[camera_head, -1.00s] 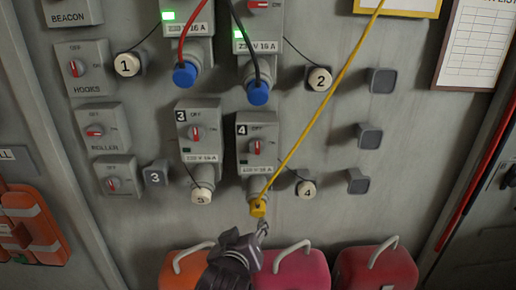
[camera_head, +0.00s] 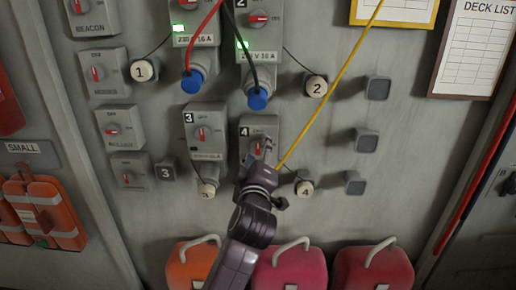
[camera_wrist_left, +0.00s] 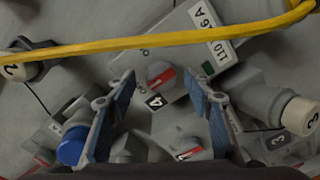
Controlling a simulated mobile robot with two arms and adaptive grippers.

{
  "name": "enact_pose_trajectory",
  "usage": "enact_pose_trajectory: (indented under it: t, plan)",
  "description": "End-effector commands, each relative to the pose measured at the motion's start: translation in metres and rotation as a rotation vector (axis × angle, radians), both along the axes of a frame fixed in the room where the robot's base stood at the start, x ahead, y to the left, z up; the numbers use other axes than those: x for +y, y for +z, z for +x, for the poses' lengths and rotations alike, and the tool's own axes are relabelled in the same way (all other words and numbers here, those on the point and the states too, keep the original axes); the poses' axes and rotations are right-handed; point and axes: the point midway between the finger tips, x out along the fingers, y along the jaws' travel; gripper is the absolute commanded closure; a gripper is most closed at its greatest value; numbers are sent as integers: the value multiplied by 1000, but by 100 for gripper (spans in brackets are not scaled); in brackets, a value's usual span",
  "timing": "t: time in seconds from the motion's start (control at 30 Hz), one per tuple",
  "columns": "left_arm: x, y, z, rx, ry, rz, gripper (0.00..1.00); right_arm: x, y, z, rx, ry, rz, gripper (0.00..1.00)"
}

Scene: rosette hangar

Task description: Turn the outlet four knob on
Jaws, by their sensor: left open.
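The outlet four box (camera_head: 270,124), marked 4, is on the grey wall panel, low in the middle. Its grey knob with a red pointer (camera_head: 257,148) is partly covered by my left gripper (camera_head: 263,153) in the head view. In the left wrist view the knob (camera_wrist_left: 160,75) shows between and beyond the two blue-padded fingers of the left gripper (camera_wrist_left: 163,90), which are open and apart from it. A yellow cable (camera_head: 330,92) runs down to the outlet; its plug is hidden by my arm. My right gripper is not in view.
Outlet three (camera_head: 204,130) is just left. Above are two outlets with blue plugs (camera_head: 258,99) and green lights. The yellow cable (camera_wrist_left: 150,40) crosses the wrist view. A white cap marked 4 (camera_head: 304,188) hangs close right. Orange, pink and red cases (camera_head: 375,270) stand below.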

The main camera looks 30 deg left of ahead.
Motion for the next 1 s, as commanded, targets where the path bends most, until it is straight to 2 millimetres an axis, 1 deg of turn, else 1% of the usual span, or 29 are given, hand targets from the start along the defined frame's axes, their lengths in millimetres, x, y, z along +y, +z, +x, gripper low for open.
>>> enact_pose_trajectory:
  t: [0.03, 0.1, 0.27, 0.47, 0.63, 0.83, 1.0]
  plan:
    - [1, 0, 1, 1, 0, 1, 53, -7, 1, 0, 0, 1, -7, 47]
    - [1, -1, 2, 1, 1, 0, 53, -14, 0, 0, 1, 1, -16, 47]
    - [1, -1, 1, 1, 1, 0, 54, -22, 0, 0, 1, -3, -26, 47]
    - [1, -1, 1, 1, 1, 0, 76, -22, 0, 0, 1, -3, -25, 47]
    - [1, -1, 1, 2, 0, 0, 95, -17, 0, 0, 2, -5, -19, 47]
    - [1, -1, 1, 8, 0, 8, 95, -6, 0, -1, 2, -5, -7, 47]
    - [1, -1, 1, 36, 0, 52, 95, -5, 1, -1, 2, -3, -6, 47]
